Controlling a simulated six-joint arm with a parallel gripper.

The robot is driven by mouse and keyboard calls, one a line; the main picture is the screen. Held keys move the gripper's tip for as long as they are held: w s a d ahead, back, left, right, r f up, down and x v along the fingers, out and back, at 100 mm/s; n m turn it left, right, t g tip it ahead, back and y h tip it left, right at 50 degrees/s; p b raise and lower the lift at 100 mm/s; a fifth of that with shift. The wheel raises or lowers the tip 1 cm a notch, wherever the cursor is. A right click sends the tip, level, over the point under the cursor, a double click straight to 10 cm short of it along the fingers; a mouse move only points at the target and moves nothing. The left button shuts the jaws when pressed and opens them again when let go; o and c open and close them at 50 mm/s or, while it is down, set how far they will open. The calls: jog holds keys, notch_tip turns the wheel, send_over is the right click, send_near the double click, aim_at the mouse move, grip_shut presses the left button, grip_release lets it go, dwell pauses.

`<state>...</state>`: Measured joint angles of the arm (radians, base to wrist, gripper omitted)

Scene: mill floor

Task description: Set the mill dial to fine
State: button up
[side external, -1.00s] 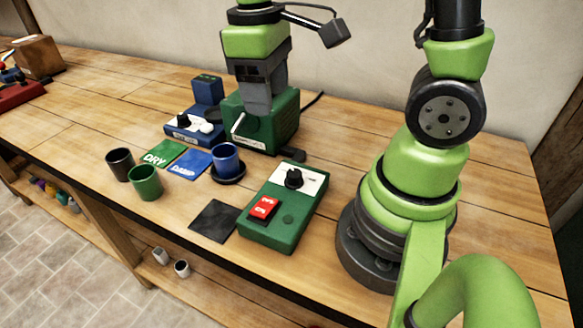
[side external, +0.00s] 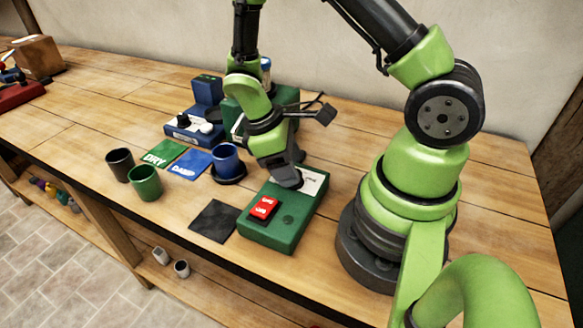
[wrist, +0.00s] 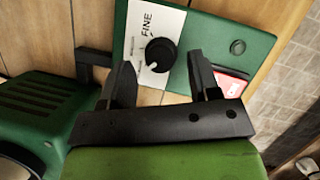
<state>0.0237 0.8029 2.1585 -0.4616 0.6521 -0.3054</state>
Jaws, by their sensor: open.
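The mill dial is a black round knob (wrist: 160,54) on a white label plate (wrist: 145,35) on the green control box (wrist: 190,20). The word FINE is printed at one end of the plate. The dial's white pointer mark aims to the lower left in the wrist view, away from FINE. My gripper (wrist: 162,72) is open, with one finger on each side of the dial; I cannot tell whether they touch it. In the side view my gripper (side external: 290,180) is over the control box (side external: 285,228) and hides the dial.
A red switch (side external: 263,208) is on the same box. The green mill (side external: 287,100) stands behind, with a blue cup (side external: 225,158) on a dark saucer to the left. Dark (side external: 120,163) and green cups (side external: 146,182) stand farther left. A black mat (side external: 214,220) lies beside the box.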

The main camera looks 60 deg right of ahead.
jog(key=shift+x, duration=0.8)
jog(key=c, duration=0.9)
